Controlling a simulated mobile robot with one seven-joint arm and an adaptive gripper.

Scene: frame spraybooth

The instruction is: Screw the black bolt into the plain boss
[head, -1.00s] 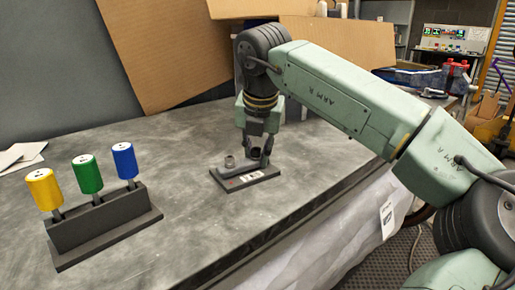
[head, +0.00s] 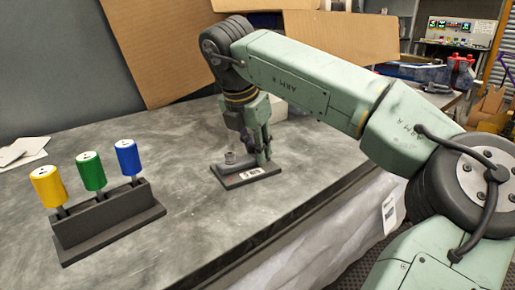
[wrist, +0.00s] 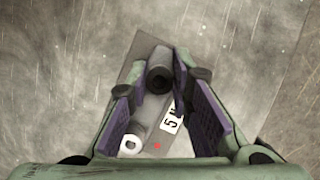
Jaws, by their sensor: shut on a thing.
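My gripper (head: 262,157) points down over the right part of a dark plate (head: 232,182) on the bench. In the wrist view its fingers (wrist: 157,80) stand on either side of a dark round piece, which looks like the black bolt (wrist: 160,77), and are shut on it. A light metal ring, the top of a short boss (wrist: 131,144), lies near a red mark on the plate; this boss also shows in the head view (head: 230,158), left of the gripper. Whatever is under the bolt is hidden, so I cannot tell whether its thread is engaged.
A dark rack (head: 108,222) at the left holds a yellow (head: 47,186), a green (head: 91,171) and a blue (head: 128,157) handle. Cardboard (head: 165,50) stands at the back. The grey bench (head: 200,215) is clear between rack and plate.

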